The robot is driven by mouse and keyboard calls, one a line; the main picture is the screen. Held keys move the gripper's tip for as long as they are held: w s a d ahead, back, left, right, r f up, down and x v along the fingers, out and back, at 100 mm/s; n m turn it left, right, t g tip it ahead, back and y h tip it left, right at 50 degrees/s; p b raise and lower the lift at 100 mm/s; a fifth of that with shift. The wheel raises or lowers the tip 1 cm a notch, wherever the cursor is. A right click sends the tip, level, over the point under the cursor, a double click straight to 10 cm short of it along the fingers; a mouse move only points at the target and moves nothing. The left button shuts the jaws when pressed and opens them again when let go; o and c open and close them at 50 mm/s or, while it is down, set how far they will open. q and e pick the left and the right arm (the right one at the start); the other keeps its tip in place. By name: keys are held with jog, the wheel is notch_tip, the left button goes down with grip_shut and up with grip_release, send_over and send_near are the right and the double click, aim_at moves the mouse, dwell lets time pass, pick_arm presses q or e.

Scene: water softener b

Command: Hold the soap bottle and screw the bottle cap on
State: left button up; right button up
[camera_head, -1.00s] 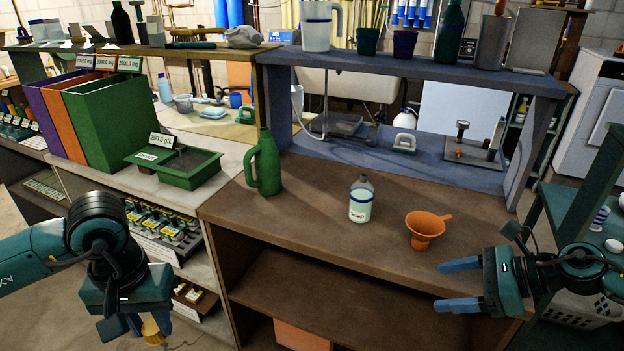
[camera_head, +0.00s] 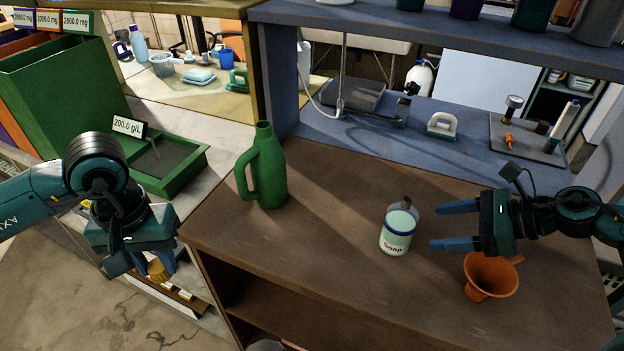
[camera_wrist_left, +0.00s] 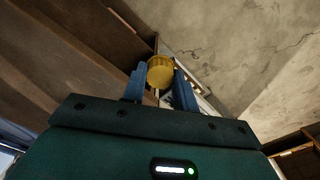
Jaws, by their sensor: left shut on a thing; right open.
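The soap bottle (camera_head: 399,228) stands upright on the brown workbench, with a white and green label and no cap on its neck. My left gripper (camera_head: 160,268) points down in front of the bench at the left. It is shut on the yellow bottle cap (camera_head: 158,269). The cap also shows between the blue fingers in the left wrist view (camera_wrist_left: 160,72).
An orange funnel (camera_head: 490,275) stands on the bench just below my right gripper. A green jug (camera_head: 262,170) stands left of the bottle. A green tray (camera_head: 186,166) sits on the side counter behind my left gripper. The bench between jug and bottle is clear.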

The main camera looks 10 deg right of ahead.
pick_arm(q)
jog(key=shift+w+f, duration=0.1)
jog(key=shift+w, duration=0.1)
pick_arm(e)
jog(key=shift+w+a, duration=0.1)
jog(key=shift+w, duration=0.15)
pick_arm(q)
jog(key=shift+s+f+b, duration=0.1)
jog(key=shift+f+b, duration=0.15)
jog(key=shift+b, duration=0.15)
pick_arm(e)
jog(key=shift+a+f, duration=0.15)
jog(key=shift+f, duration=0.05)
pick_arm(q)
jog(key=shift+s+f+b, duration=0.2)
jog(key=shift+f+b, duration=0.7)
jog(key=shift+b, duration=0.1)
pick_arm(e)
jog(key=shift+x, duration=0.95)
pick_arm(q)
jog(key=shift+r, duration=0.1)
pick_arm(e)
jog(key=x, duration=0.3)
jog(key=shift+a, duration=0.15)
pick_arm(q)
jog(key=shift+w+f, duration=0.1)
jog(key=shift+f, duration=0.15)
pick_arm(e)
jog(key=shift+x, duration=0.9)
jog(key=c, duration=1.1)
